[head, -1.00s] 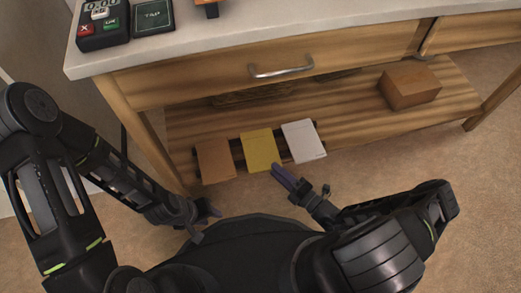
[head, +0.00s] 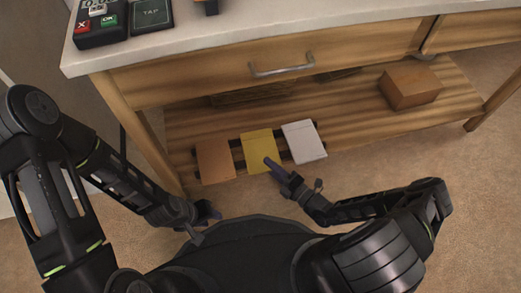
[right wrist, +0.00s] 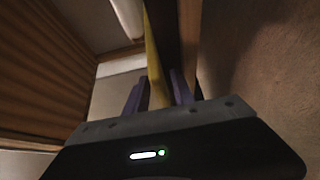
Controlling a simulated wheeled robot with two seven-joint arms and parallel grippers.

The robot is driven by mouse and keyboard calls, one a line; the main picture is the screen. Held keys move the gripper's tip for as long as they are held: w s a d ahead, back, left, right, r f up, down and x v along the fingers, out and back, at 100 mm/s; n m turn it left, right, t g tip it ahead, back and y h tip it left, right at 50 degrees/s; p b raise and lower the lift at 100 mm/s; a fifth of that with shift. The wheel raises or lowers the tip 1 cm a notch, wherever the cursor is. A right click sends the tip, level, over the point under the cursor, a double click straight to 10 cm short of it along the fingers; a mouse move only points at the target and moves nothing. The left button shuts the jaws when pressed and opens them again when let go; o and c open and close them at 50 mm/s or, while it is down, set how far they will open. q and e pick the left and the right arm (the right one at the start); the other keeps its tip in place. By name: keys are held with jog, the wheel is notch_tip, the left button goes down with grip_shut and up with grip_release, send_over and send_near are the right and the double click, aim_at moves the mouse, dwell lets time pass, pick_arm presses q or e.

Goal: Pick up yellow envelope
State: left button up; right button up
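The yellow envelope (head: 258,148) stands in a dark rack on the table's lower shelf, between a brown envelope (head: 215,161) and a white envelope (head: 303,141). My right gripper (head: 268,164) is at the yellow envelope's lower right edge. In the right wrist view, the yellow envelope (right wrist: 154,62) runs edge-on between the two purple fingers (right wrist: 157,92). The fingers stand apart on either side of it; firm contact is not clear. My left gripper (head: 205,222) is low on the left, away from the envelopes; its finger opening is too small to judge.
The wooden table's drawer (head: 270,70) and pale top overhang the shelf (head: 350,125). A cardboard box (head: 410,87) sits on the shelf at right. A card terminal (head: 98,22) and a TAP pad (head: 151,15) are on top. The floor in front is clear.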

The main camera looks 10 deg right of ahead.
grip_shut()
jog(key=shift+r, duration=0.1)
dwell(0.4)
notch_tip(320, 180, up, 9)
jog(key=p, duration=0.4)
jog(key=shift+p, duration=0.35)
jog(key=shift+r, duration=0.45)
